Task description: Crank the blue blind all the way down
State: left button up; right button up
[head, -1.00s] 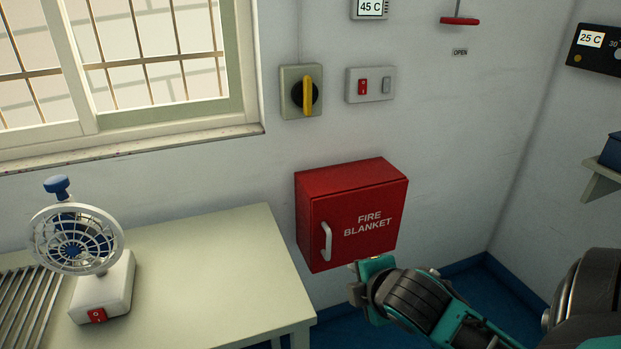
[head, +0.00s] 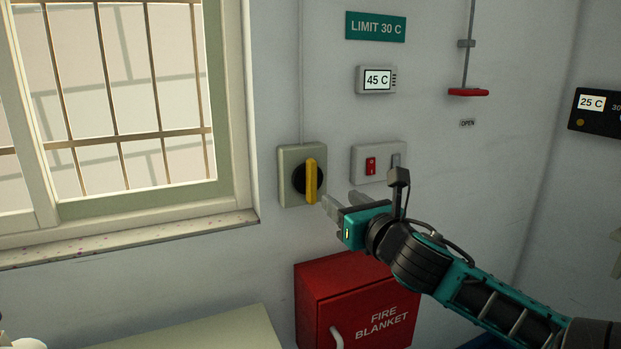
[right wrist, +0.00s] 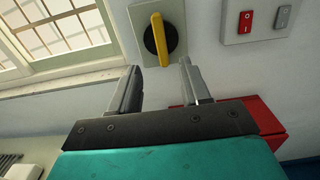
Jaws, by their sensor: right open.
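No blue blind shows in either view; the barred window (head: 130,110) at the left has its panes uncovered. A yellow handle (head: 311,181) on a black round knob sits upright on a beige wall box (head: 290,194) right of the window. My right gripper (head: 342,201) is open and empty, its fingers pointing at the wall just right of and slightly below the handle. In the right wrist view, the yellow handle (right wrist: 159,40) stands beyond and above the gap between the open fingers (right wrist: 158,72), apart from them. My left gripper is out of view.
A red fire blanket box (head: 350,310) is on the wall below my right arm. A switch plate (head: 360,167) is close above the gripper. A red pull handle (head: 468,92) hangs at upper right. A table (head: 215,335) is at lower left.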

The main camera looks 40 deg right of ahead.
aim_at(314, 179)
jog(key=x, duration=1.2)
jog(key=shift+w+p, duration=0.1)
jog(key=shift+p, duration=0.2)
jog(key=shift+c, duration=0.4)
grip_shut()
